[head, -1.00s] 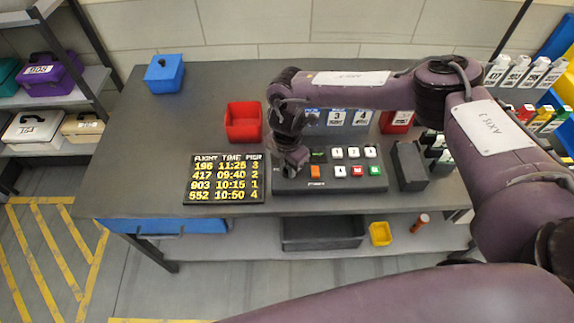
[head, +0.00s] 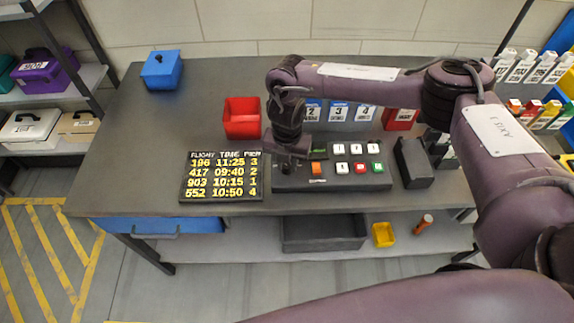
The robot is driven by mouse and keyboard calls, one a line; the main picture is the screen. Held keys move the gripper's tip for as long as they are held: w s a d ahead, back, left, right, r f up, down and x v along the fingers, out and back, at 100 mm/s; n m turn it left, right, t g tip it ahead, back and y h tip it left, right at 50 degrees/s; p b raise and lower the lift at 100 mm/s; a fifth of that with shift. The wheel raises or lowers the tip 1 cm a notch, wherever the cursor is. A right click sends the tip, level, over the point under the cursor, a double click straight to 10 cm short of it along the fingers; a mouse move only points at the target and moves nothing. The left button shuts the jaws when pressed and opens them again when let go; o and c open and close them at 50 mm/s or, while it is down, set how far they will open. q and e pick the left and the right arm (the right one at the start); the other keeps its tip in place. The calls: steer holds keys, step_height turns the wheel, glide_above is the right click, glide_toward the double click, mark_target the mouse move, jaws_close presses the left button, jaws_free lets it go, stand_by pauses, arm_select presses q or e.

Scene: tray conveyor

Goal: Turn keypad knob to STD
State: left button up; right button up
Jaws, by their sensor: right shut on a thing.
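The keypad (head: 333,184) is a black panel on the dark table. It has white buttons, an orange, a red and a green button, and a small dark display (head: 319,151). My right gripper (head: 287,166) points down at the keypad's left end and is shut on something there. The gripper hides the knob and any STD mark, so I cannot read the knob's setting. My left gripper is not in view.
A flight board (head: 222,176) lies left of the keypad. A red bin (head: 242,118) and a blue box (head: 161,70) stand behind. A dark block (head: 413,163) stands right of the keypad. Numbered blue-topped cards (head: 338,112) stand behind it. The table's left side is clear.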

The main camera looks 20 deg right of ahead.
mark_target(287, 166)
steer(key=shift+n+b, duration=0.8)
steer(key=shift+n, duration=0.7)
steer(key=shift+r, duration=0.1)
steer(key=o, duration=1)
steer(key=shift+r, duration=0.35)
step_height(287, 166, up, 7)
steer(key=shift+r, duration=0.1)
